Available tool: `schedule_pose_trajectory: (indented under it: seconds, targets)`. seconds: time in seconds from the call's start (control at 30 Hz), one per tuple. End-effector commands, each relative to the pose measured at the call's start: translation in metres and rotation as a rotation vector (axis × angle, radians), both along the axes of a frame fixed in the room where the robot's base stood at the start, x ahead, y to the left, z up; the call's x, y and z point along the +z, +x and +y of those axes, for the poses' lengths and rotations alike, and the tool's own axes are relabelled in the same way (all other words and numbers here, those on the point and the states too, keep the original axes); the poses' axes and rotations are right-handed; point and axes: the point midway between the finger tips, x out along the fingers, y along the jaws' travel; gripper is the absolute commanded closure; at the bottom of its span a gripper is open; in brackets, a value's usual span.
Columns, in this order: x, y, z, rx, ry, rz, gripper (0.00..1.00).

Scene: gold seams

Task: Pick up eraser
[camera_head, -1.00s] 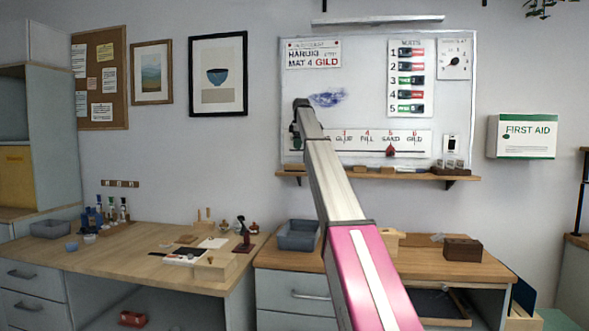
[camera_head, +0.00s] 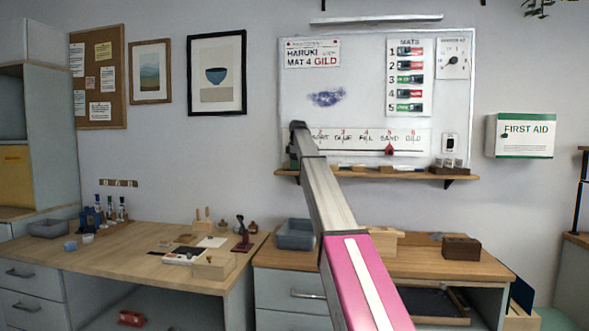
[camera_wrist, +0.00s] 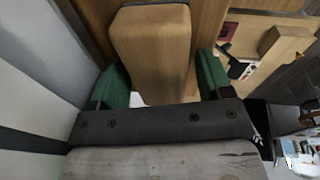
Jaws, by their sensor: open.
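In the wrist view, a wooden block (camera_wrist: 150,40), which looks like the eraser, lies between the two green fingers of my gripper (camera_wrist: 162,66). The fingers stand apart, one on either side of it, with a narrow gap visible on the right. Whether the left finger touches it is unclear. In the head view, my gripper (camera_head: 296,150) is at the left end of the wooden ledge (camera_head: 400,174) under the whiteboard. The eraser is not clearly seen there; my arm covers part of the ledge.
The whiteboard (camera_head: 360,110) rises directly behind the ledge, with a dark smudge (camera_head: 327,97) on it. Small blocks (camera_head: 449,164) stand at the ledge's right end. Below are a grey bin (camera_head: 296,234) and a brown box (camera_head: 461,247) on the bench.

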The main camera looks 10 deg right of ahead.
Motion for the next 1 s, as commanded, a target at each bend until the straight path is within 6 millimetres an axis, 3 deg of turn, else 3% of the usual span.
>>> schedule_pose_trajectory:
  seconds: [0.2, 0.33, 0.37, 0.77, 1.0]
  targets:
    - [-0.001, 0.0, 0.0, 0.0, 0.0, -0.001, 0.28]
    - [-0.001, 0.0, 0.0, 0.0, 0.0, 0.0, 0.69]
    - [-0.001, 0.0, 0.0, 0.0, 0.0, 0.0, 0.72]
    - [0.0, 0.001, 0.0, 0.0, 0.0, 0.0, 0.72]
    - [0.019, 0.002, 0.0, 0.0, 0.0, -0.001, 0.72]
